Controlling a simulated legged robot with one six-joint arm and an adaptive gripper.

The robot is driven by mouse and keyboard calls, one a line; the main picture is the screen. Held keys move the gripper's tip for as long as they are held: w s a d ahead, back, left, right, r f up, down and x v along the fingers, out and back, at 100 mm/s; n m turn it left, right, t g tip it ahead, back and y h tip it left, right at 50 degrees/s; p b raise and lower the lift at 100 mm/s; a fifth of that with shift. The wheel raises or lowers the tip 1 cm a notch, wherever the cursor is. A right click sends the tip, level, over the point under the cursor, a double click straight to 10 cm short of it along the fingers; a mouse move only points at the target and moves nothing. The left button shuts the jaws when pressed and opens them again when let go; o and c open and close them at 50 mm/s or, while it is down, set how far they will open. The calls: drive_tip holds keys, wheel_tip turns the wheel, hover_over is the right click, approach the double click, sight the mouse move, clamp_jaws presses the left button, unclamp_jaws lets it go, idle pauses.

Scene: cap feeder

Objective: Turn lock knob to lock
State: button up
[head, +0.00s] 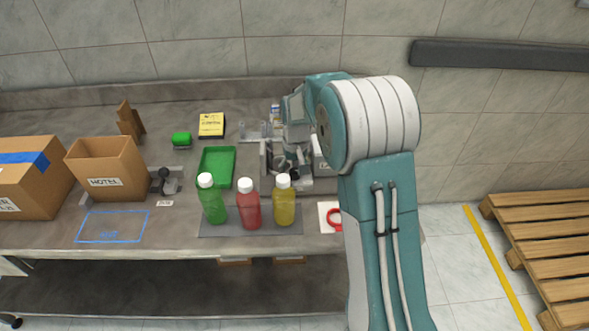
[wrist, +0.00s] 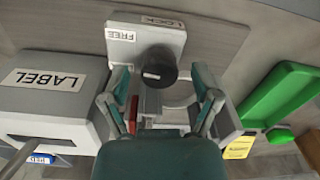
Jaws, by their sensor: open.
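A round black knob (wrist: 160,66) sits on a grey block (wrist: 146,44) in the wrist view. The block carries a FREE label (wrist: 120,35) at its left and a LOCK label (wrist: 162,22) at its upper edge. I cannot tell which label the knob is turned to. My gripper (wrist: 160,82) is open, with one finger on each side of the knob in the picture. Gaps show between fingers and knob; I see no contact. In the head view my arm covers much of that area, and I cannot make out the knob.
In the wrist view, a grey box marked LABEL (wrist: 48,80) stands close at the left and a green tray (wrist: 285,92) lies at the right. In the head view, green (head: 212,202), red (head: 248,207) and yellow (head: 284,204) bottles stand at the bench front.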

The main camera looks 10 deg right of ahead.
sight(295, 169)
clamp_jaws()
drive_tip(key=shift+n, duration=2.4)
unclamp_jaws()
wheel_tip(295, 169, up, 12)
drive_tip(key=shift+w, duration=0.15)
